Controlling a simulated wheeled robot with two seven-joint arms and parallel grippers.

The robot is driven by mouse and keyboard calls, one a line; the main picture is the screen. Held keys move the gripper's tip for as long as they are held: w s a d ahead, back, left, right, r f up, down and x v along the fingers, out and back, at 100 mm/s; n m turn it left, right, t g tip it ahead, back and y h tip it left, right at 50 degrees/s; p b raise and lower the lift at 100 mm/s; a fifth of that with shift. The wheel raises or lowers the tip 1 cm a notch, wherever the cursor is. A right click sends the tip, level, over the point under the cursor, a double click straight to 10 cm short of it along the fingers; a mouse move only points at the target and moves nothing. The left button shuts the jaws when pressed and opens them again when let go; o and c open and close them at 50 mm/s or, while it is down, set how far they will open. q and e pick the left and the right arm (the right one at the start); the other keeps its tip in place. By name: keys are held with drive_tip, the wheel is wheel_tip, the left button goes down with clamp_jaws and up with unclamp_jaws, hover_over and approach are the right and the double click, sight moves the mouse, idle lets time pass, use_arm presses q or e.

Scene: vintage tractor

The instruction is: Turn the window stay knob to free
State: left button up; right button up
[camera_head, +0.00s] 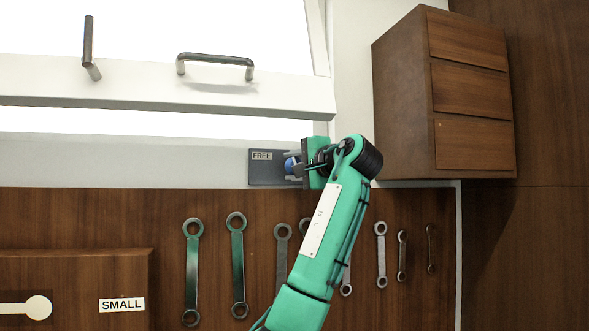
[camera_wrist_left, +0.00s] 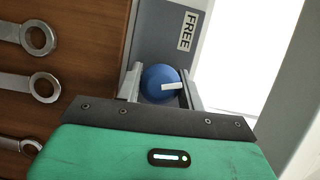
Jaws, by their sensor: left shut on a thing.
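The window stay knob is round and blue with a white pointer bar (camera_wrist_left: 160,82). A small part of the knob shows in the head view (camera_head: 290,164). It sits on a grey plate (camera_head: 262,177) below the window, marked with a FREE label (camera_head: 262,156). In the wrist view the plate (camera_wrist_left: 155,45) and FREE label (camera_wrist_left: 187,30) lie above the knob. The pointer bar lies nearly level there, towards the right finger, not at the label. My left gripper (camera_head: 291,168) has one finger on each side of the knob and is shut on it. My right gripper is not in view.
The window frame (camera_head: 200,85) with two handles is above the plate. Several wrenches (camera_head: 237,265) hang on the brown panel below. A drawer cabinet (camera_head: 470,90) stands at the right, and a wooden box with a SMALL label (camera_head: 122,305) is at lower left.

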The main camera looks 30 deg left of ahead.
use_arm(q)
drive_tip(key=n+h, duration=0.1)
drive_tip(key=n, duration=0.2)
drive_tip(key=shift+h, duration=0.3)
drive_tip(key=n+h, duration=0.1)
drive_tip(key=n, duration=0.2)
drive_tip(key=shift+f+h+p, duration=0.1)
drive_tip(key=shift+h+p, duration=0.2)
drive_tip(key=n+t+h, duration=0.1)
drive_tip(key=n, duration=0.1)
drive_tip(key=shift+f+n, duration=0.1)
drive_tip(key=shift+n, duration=0.2)
drive_tip(key=shift+n+t+h, duration=0.5)
drive_tip(key=shift+n+h, duration=0.3)
drive_tip(key=shift+n, duration=0.3)
drive_tip(key=o, duration=1)
drive_tip(key=shift+c, duration=0.2)
